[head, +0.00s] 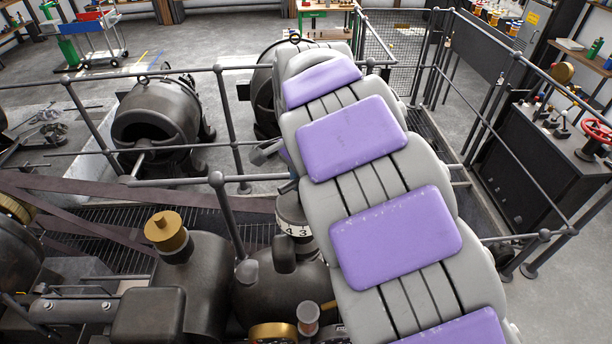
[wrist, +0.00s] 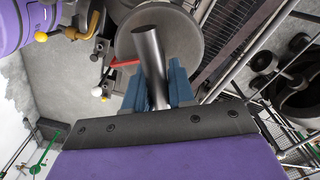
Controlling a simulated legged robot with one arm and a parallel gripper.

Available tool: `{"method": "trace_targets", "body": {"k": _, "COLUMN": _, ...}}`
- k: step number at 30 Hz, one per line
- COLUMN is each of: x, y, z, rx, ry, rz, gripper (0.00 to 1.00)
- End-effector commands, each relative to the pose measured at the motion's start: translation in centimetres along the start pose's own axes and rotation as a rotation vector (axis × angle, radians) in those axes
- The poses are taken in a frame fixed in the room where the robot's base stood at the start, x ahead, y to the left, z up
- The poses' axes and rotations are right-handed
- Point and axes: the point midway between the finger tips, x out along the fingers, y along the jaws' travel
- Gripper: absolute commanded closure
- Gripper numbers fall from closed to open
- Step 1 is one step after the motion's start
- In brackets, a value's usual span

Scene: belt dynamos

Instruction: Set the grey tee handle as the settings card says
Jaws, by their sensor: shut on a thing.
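The grey tee handle (wrist: 150,55) shows in the wrist view as a smooth round bar in front of a round grey disc (wrist: 190,38). My gripper (wrist: 157,85), with blue fingers, is shut on the bar, one finger on each side. In the head view a pale drum (head: 293,229) with black numerals, a 4 and a 3 among them, stands left of my arm. My arm hides the handle and most of my gripper there. I cannot make out a pointer, and no settings card is readable in either view.
Grey railings (head: 225,105) run across the walkway. A dark machine with a brass cap (head: 163,227) stands at the lower left. A black dynamo (head: 157,120) stands beyond the rail. A control cabinet (head: 530,160) with a red handwheel (head: 597,131) is at right. A red lever (wrist: 125,63) is close to my gripper.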

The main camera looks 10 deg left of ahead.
Motion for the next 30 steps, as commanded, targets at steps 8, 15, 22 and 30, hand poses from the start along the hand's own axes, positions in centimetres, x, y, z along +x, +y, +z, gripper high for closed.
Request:
{"method": "trace_targets", "body": {"k": 8, "x": 0.1, "y": -0.1, "z": 0.0, "rx": -0.001, "ry": -0.002, "rz": 0.002, "gripper": 0.55}}
{"method": "trace_targets", "body": {"k": 15, "x": 0.1, "y": -0.1, "z": -0.1, "rx": 0.0, "ry": -0.003, "rz": 0.002, "gripper": 0.55}}
{"method": "trace_targets", "body": {"k": 22, "x": -1.6, "y": -0.2, "z": -0.2, "rx": 0.0, "ry": -0.003, "rz": -0.002, "gripper": 0.55}}
{"method": "trace_targets", "body": {"k": 30, "x": -5.7, "y": -0.3, "z": -0.1, "rx": 0.001, "ry": -0.001, "rz": 0.0, "gripper": 0.55}}
